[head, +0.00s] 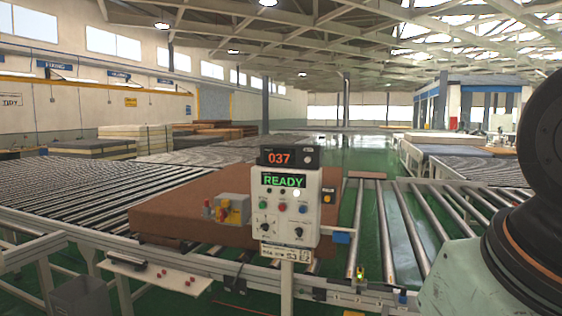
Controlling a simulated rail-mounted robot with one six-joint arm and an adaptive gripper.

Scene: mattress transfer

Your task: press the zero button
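A grey control box (291,213) stands on a post in the middle of the head view. Its green display (283,181) reads READY. A dark counter unit (285,157) on top shows 037 in orange and has a small round control (307,157) at its right. The box face carries several small coloured buttons and two dark knobs. A yellow button (327,198) sits on its right side. The labels are too small to read, so I cannot tell which button is zero. My gripper is out of view; only part of my arm shows at the right edge.
A brown mattress (165,217) lies on the roller conveyor behind the box. Bare rollers (408,225) run to the right of it. A small shelf (165,276) projects at the front left. A blue part (341,237) sticks out beside the box.

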